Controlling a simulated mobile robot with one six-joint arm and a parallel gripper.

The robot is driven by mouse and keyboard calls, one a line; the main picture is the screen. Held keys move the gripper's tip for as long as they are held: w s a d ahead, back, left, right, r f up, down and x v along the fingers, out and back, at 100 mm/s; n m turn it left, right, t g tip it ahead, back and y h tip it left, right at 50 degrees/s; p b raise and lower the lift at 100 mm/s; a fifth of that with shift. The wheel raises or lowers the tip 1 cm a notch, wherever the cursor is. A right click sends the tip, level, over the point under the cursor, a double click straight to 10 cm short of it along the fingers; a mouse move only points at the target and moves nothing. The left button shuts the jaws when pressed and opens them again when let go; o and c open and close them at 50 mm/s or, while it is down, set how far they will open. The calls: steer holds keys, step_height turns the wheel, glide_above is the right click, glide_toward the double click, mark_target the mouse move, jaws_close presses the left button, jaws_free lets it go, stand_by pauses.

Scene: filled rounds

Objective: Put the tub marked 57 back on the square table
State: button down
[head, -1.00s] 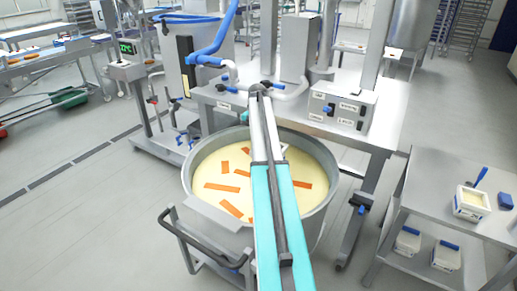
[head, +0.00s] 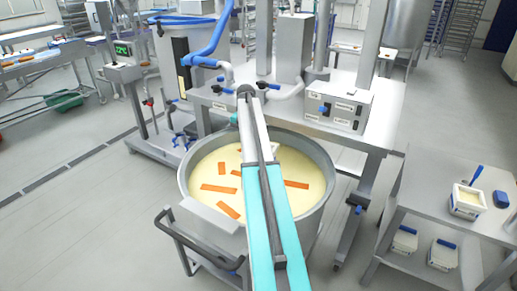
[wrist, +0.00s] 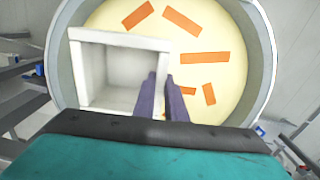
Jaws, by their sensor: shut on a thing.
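In the wrist view my gripper (wrist: 160,82) is shut on the right wall of a white square tub (wrist: 92,105). The tub looks empty inside, and no marking on it can be read. It is held over a round vat (wrist: 259,75) of pale yellow liquid with orange strips. In the head view my arm reaches over the vat (head: 325,190) and hides nearly all of the gripper and tub. A steel table (head: 428,180) at the right has a top and a lower shelf; I cannot tell whether it is the square table.
On that table's top are another white tub with pale contents (head: 466,208) and a blue object (head: 501,198). Two blue-topped tubs (head: 404,240) (head: 443,255) are on its lower shelf. A workbench with a control box (head: 338,106) stands behind the vat. Floor is clear between vat and table.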

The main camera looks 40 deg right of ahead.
steer(key=a+f+n+b, duration=0.3)
steer(key=a+n, duration=0.3)
steer(key=a, duration=1)
steer(key=s+a+f+n+b, duration=0.1)
steer(key=a+f+n+b, duration=0.2)
steer(key=a, duration=1.4)
steer(key=a+f+n+b, duration=0.3)
steer(key=a+n+b, duration=0.3)
steer(key=a, duration=1.1)
steer(key=n, duration=0.4)
steer(key=shift+s+a+f, duration=0.2)
steer(key=shift+s+a, duration=0.05)
steer(key=shift+s, duration=0.1)
steer(key=shift+a, duration=0.15)
